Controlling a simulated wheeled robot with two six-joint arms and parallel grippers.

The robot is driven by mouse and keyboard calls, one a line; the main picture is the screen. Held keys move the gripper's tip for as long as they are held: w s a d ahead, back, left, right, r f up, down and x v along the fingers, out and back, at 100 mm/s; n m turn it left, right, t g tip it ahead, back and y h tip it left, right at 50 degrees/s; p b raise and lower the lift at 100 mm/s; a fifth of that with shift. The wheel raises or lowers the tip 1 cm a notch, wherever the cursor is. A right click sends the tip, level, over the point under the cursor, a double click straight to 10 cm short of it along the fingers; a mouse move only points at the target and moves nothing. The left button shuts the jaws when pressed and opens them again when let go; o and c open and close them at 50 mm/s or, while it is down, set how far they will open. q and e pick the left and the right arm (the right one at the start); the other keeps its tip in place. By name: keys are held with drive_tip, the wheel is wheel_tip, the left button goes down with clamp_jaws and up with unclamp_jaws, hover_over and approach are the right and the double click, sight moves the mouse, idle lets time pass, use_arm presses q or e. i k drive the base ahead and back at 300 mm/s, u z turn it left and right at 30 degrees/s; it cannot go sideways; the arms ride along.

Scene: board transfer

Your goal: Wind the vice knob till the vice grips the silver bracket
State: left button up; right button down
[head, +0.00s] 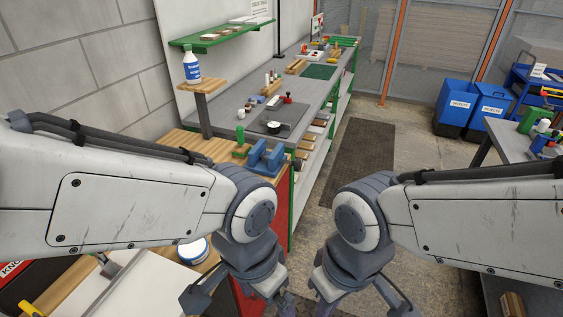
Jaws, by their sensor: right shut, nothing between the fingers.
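A blue vice (268,160) stands on the wooden bench top, beyond my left wrist. Its knob cannot be made out. I cannot pick out the silver bracket, and it is not clear whether anything sits between the jaws. My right gripper (326,308) is at the bottom edge, low and right of the vice and well apart from it. It is shut and empty, with its tips cut off. My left gripper (276,302) is also at the bottom edge, mostly cut off, and its fingers do not show clearly.
A green object (240,141) stands left of the vice. A grey workbench (240,110) with small parts runs behind. A bottle (192,66) stands on a raised wooden shelf. Blue bins (455,103) stand at right. A dark floor mat (357,150) lies in the clear aisle.

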sight(297, 164)
drive_tip(key=k, duration=0.55)
drive_tip(key=u, duration=0.25)
drive_tip(key=i, duration=0.6)
drive_tip(key=z, duration=0.65)
drive_tip(key=i, duration=0.45)
drive_tip(key=z, duration=0.6)
